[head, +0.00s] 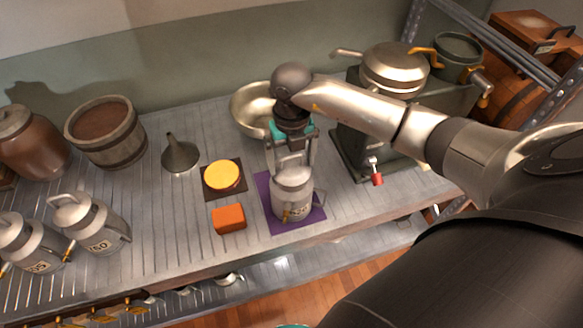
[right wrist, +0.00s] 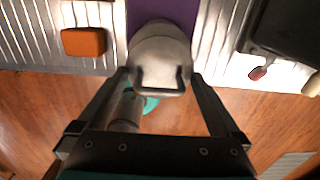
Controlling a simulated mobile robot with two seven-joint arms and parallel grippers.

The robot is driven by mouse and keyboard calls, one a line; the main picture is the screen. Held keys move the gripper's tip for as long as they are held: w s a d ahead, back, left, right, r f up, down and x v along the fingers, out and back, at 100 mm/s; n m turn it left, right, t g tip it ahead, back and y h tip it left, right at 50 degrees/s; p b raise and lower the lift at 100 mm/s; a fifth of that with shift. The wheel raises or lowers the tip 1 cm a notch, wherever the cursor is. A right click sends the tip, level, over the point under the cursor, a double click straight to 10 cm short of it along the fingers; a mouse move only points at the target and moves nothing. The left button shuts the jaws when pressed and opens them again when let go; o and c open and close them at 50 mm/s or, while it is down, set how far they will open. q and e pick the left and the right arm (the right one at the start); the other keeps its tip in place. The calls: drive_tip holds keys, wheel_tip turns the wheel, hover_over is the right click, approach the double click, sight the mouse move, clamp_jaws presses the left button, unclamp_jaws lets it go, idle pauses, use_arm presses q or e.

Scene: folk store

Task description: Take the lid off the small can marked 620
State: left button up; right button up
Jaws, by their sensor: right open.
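The small grey metal can (head: 291,203) stands upright on a purple mat (head: 275,222); its mark is small and only partly legible. Its lid (head: 292,178) is on, and the lid's loop handle shows in the right wrist view (right wrist: 160,90). My right gripper (head: 291,158) is pointed down over the can from above. It is open and empty, with one finger on each side of the lid in the right wrist view (right wrist: 160,76). Whether the fingers touch the lid I cannot tell. My left gripper is not in view.
An orange block (head: 229,219) and a yellow disc (head: 222,176) on a dark square lie left of the mat. A funnel (head: 180,155), a metal bowl (head: 250,108) and a dark machine (head: 350,145) stand around. Two larger lidded cans (head: 92,225) are at left.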

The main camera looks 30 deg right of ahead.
sight(291, 156)
drive_tip(key=shift+c, duration=0.2)
drive_tip(key=c, duration=1.3)
drive_tip(key=shift+r, duration=0.15)
drive_tip(key=shift+c, duration=0.2)
wheel_tip(291, 156, up, 20)
drive_tip(key=p, duration=0.2)
drive_tip(key=shift+a, duration=0.1)
